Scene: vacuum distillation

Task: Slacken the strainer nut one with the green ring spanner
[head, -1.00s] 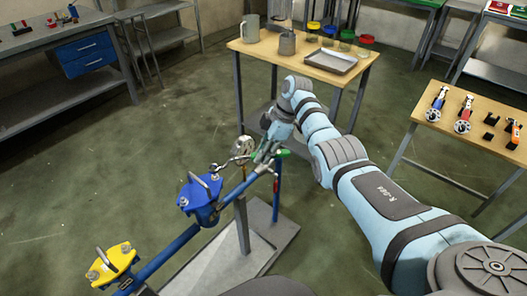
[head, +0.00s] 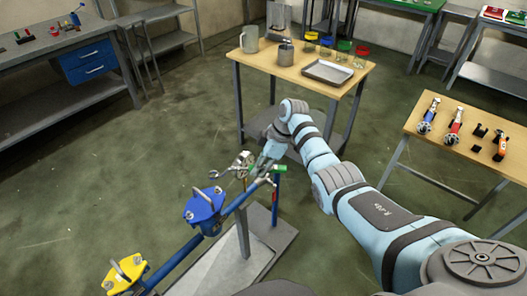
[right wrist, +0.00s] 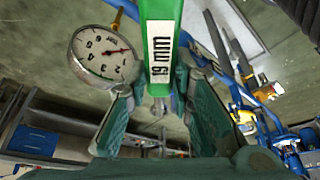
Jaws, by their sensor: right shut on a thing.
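My right gripper (head: 262,167) is shut on the green ring spanner (head: 281,169), at the far end of the blue pipe. A blue-bodied fitting (head: 205,206) and a yellow one (head: 127,273) sit on the pipe nearer to me. I cannot make out strainer nut one; the gripper and spanner cover much of that area. My left gripper is not in view.
A round dial gauge (right wrist: 105,55) is close beside the spanner; it also shows in the head view (head: 243,160). A wooden table (head: 292,73) with mugs, a tray and jars stands behind. Another table (head: 455,165) with tools is at the right. Open floor lies to the left.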

